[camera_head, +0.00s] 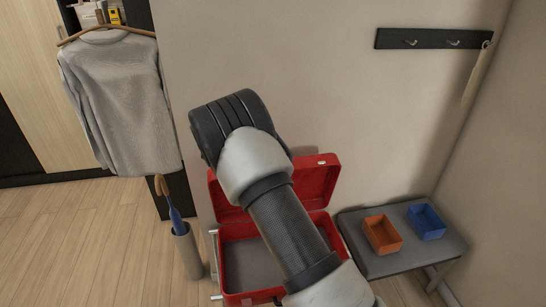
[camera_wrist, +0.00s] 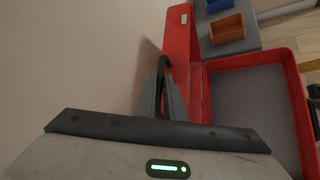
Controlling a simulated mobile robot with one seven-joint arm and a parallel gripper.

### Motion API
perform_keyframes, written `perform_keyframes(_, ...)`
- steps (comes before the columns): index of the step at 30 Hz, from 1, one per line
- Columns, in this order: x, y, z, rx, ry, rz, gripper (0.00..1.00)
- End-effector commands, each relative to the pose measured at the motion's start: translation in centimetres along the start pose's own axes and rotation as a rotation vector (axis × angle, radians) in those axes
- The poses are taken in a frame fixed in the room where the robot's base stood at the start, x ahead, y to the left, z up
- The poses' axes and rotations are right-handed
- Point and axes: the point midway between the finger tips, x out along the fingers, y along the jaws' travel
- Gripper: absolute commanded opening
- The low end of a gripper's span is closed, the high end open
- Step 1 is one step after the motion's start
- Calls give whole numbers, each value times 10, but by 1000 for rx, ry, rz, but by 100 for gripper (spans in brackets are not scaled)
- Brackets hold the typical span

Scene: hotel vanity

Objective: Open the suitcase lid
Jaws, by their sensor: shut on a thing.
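The red suitcase lid (camera_head: 318,180) stands raised, roughly upright, at the back of the red suitcase base (camera_head: 328,226). The open base shows its grey inside, partly covered by my arm. In the wrist view the lid (camera_wrist: 178,45) rises beside the grey-lined base (camera_wrist: 297,100). My gripper (camera_wrist: 163,92) is at the lid's outer side, between it and the wall.
A grey bench (camera_head: 385,262) right of the suitcase holds an orange tray (camera_head: 382,235) and a blue tray (camera_head: 426,221). An umbrella stand (camera_head: 187,252) is at the left. A hanging sweater (camera_head: 120,105) and a wall hook rail (camera_head: 432,39) are behind. The wall is close behind the lid.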

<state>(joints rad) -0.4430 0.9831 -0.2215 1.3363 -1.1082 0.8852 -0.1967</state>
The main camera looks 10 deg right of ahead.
Motion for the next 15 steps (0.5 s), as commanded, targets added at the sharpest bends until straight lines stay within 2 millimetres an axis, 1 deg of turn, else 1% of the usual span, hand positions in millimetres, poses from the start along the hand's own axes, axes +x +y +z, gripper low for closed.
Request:
perform_keyframes(1,0,2,0,-3,0,3,0)
perform_keyframes(2,0,1,0,-3,0,3,12)
perform_keyframes(3,-1,1,0,-2,0,3,19)
perform_keyframes(5,-1,1,0,-2,0,3,28)
perform_keyframes(12,0,0,0,-1,0,1,28)
perform_keyframes(15,-3,1,0,-1,0,1,28)
